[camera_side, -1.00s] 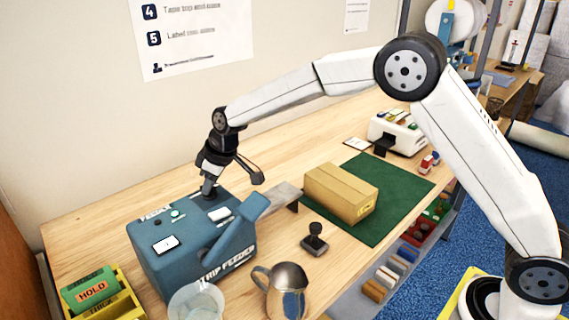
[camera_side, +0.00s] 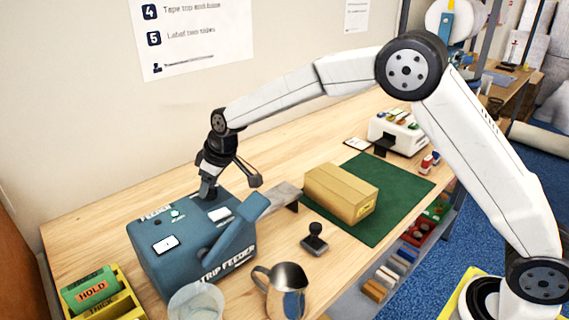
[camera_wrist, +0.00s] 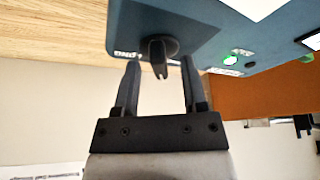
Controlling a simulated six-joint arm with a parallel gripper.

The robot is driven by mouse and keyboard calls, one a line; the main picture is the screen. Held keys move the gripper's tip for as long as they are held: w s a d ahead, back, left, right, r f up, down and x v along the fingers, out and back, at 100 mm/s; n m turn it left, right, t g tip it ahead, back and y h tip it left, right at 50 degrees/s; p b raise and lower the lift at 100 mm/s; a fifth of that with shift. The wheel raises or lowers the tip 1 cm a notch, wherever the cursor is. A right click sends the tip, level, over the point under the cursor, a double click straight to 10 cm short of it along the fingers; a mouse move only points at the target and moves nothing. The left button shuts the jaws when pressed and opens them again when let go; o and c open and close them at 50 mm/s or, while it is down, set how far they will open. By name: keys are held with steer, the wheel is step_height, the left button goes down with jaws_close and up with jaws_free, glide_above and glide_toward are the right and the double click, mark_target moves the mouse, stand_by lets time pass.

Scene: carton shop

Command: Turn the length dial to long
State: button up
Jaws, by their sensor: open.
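The blue strip feeder (camera_side: 165,277) stands at the front left of the bench, with a slanted lever on its near side. Its dark round dial (camera_wrist: 160,47), with a raised, notched grip, shows on the feeder's top in the wrist view. Small white lettering beside it, upside down, seems to read LONG. My gripper (camera_wrist: 160,61) is open, with one finger to each side of the dial's grip and visible gaps between. In the side view my gripper (camera_side: 207,192) points down at the feeder's rear top, hiding the dial.
A carton (camera_side: 337,193) sits on a green mat (camera_side: 385,218). A hand stamp (camera_side: 315,238), a metal jug (camera_side: 283,290) and a clear container (camera_side: 195,303) stand near the feeder. A yellow bin (camera_side: 118,302) is at its left. Bare bench lies behind the feeder.

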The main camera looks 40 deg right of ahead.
mark_target(211, 186)
steer(key=shift+r, duration=0.1)
steer(key=v, duration=0.7)
steer(key=shift+r, duration=0.25)
stand_by(0.4)
steer(key=shift+w+a+g+h, duration=0.5)
steer(key=shift+w+g, duration=0.3)
steer(key=shift+g, duration=0.3)
steer(key=shift+w+a+r+g, duration=0.15)
steer(key=shift+w+g, duration=0.1)
steer(key=shift+g, duration=0.15)
steer(key=shift+r+g+h, duration=0.1)
steer(key=shift+g+h, duration=0.4)
steer(key=shift+h, duration=0.1)
steer(key=shift+f, duration=3.9)
